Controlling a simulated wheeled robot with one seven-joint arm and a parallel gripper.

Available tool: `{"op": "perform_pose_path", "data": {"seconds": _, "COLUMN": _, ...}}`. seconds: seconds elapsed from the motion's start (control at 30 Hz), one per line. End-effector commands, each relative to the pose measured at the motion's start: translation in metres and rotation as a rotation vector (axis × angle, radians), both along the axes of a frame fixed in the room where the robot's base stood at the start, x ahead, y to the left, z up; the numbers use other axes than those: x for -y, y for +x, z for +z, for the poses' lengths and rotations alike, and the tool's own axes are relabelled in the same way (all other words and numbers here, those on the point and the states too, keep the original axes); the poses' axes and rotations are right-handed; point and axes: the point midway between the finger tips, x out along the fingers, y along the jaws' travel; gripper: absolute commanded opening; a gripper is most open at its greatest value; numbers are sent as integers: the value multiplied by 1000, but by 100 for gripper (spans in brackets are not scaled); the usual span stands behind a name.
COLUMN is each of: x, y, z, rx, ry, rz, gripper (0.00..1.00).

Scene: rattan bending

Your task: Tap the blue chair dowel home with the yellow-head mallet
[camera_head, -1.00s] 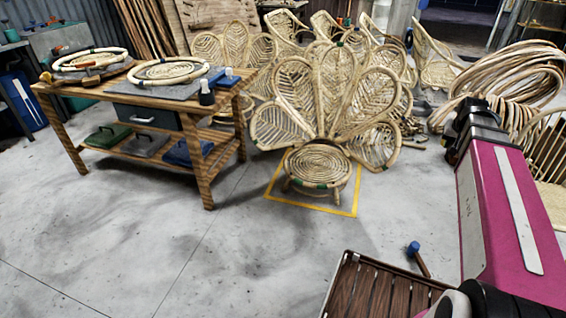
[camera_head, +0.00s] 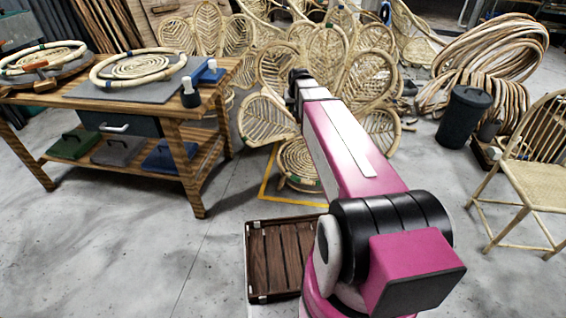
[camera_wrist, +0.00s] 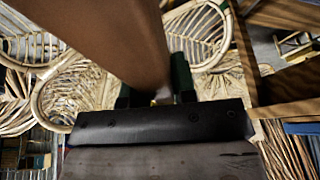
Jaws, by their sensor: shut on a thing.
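In the wrist view my gripper (camera_wrist: 157,95) is shut on a thick brown wooden shaft (camera_wrist: 115,40), which looks like a mallet handle. The shaft runs to the top left out of the picture, and its head is not seen. In the head view my arm reaches toward the large peacock-backed rattan chair (camera_head: 330,62), and its far end overlaps the chair in the picture. I cannot tell whether anything touches the chair. My arm hides part of its back and seat. I cannot make out a blue dowel on it.
A workbench (camera_head: 225,95) with rattan rings (camera_head: 140,65) stands at left. A black bin (camera_head: 463,117), coiled rattan (camera_head: 490,60) and a rattan chair (camera_head: 535,168) are at right. The left floor is clear.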

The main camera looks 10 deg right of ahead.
Motion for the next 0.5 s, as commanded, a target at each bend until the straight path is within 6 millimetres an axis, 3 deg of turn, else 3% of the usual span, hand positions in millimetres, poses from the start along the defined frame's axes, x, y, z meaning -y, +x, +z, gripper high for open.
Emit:
{"op": "perform_pose_path", "data": {"seconds": 0.03, "x": 1, "y": 14, "z": -21, "rx": -4, "ry": 0, "rz": 3, "gripper": 0}}
{"op": "perform_pose_path", "data": {"seconds": 0.2, "x": 1, "y": 40, "z": -85, "rx": -3, "ry": 0, "rz": 15, "gripper": 0}}
{"op": "perform_pose_path", "data": {"seconds": 0.5, "x": 2, "y": 71, "z": -208, "rx": -4, "ry": 1, "rz": 34, "gripper": 0}}
